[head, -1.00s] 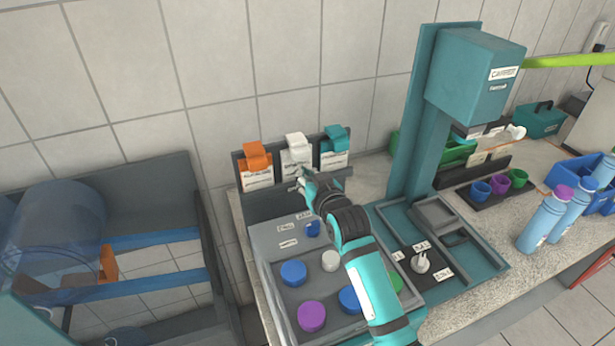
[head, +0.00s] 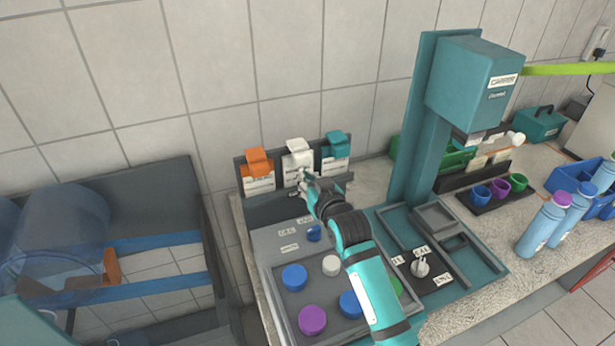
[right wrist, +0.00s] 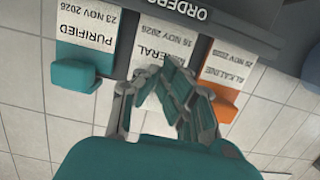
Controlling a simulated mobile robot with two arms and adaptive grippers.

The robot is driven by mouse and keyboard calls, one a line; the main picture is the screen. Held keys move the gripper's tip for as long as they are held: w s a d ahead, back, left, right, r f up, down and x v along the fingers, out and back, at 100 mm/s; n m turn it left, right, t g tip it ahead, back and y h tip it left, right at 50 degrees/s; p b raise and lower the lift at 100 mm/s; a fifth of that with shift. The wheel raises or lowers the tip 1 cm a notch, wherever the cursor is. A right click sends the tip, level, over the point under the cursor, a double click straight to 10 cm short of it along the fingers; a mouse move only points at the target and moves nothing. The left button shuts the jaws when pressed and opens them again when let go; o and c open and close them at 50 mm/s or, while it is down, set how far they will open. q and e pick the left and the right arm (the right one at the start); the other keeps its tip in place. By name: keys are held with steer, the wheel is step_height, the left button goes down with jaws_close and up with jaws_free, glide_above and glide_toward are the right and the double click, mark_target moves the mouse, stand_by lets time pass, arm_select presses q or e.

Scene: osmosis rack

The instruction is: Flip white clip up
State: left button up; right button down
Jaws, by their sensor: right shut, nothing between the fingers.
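The white clip (head: 298,148) sits in the middle of the dark rack, holding a white paper label, between the orange clip (head: 257,160) and the teal clip (head: 336,143). My right gripper (head: 303,180) is shut and empty, with its fingertips just below the white clip, over the label's lower part. In the right wrist view the shut fingers (right wrist: 180,85) cover part of the middle label (right wrist: 158,60). The white clip is not clearly visible there, and I cannot tell whether the fingers touch it. My left gripper is not in view.
A tray (head: 268,290) with coloured caps lies below the rack, under my right arm. A tall teal press (head: 420,120) stands to the right. A blue-framed holder with a clear bottle (head: 65,225) is at the left.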

step_height(320, 180, up, 13)
steer(key=p, duration=0.8)
steer(key=shift+f, duration=0.2)
stand_by(1.0)
steer(key=shift+w, duration=0.15)
steer(key=shift+w+a+r+b, duration=0.2)
steer(key=shift+w+a+b, duration=0.25)
steer(key=shift+w, duration=0.7)
steer(key=shift+w+a+r+b, duration=0.15)
steer(key=shift+w+a+b, duration=0.25)
steer(key=shift+w, duration=0.7)
steer(key=shift+w+a+r+b, duration=0.25)
steer(key=shift+w+a, duration=0.35)
steer(key=shift+w, duration=0.55)
